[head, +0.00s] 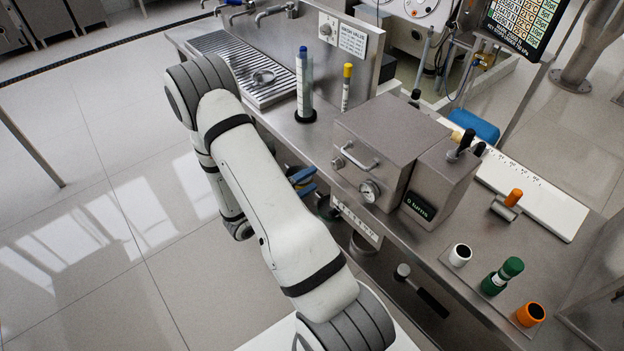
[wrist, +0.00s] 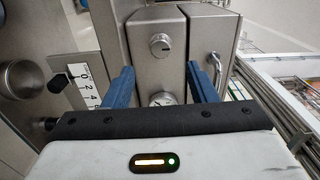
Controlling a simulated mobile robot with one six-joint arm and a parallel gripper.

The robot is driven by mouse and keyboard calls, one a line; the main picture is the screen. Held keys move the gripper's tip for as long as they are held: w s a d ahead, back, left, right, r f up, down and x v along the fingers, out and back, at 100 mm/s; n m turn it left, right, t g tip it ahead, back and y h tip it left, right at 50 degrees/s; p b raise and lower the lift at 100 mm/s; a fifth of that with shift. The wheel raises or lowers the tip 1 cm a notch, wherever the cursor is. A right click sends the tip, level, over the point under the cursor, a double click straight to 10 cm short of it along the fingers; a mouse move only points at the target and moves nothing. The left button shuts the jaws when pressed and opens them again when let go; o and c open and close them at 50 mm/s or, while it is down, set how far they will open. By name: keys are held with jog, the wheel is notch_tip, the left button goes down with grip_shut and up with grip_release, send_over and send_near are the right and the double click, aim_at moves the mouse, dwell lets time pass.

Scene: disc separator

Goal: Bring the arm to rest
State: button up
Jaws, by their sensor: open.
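My gripper shows in the wrist view (wrist: 160,72) with its two blue fingers wide apart and nothing between them. In the head view my gripper (head: 304,180) is partly hidden behind my white arm, low at the front of the steel bench. It faces the steel box (wrist: 158,32) with its round knob and gauge (wrist: 161,99), which lie beyond the fingers. In the head view the steel box (head: 385,140) has a bar handle, a gauge and a small display reading "0 turns". My arm is bent and reaches along the bench's front side.
A numbered scale (head: 357,221) is on the bench front, near my gripper. A black-handled tool (head: 422,290) sticks out below. The floor at left is clear.

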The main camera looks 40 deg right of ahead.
dwell(0.4)
jog(key=s+a+r+m+g+y, duration=0.25)
jog(key=s+r+m+y, duration=0.2)
jog(key=r+m, duration=0.4)
jog(key=s+a+r+m+g+y, duration=0.2)
jog(key=s+r+m+g+y, duration=0.3)
jog(key=m, duration=0.7)
jog(key=s+a+r+m+t+y, duration=0.4)
jog(key=a+r+m+t+y, duration=0.4)
jog(key=a+m, duration=0.6)
jog(key=shift+s+a+r+m+t, duration=0.2)
jog(key=shift+r+m+t, duration=0.7)
jog(key=shift+m, duration=0.35)
jog(key=shift+f+y, duration=0.1)
jog(key=shift+y, duration=0.15)
jog(key=shift+c, duration=0.3)
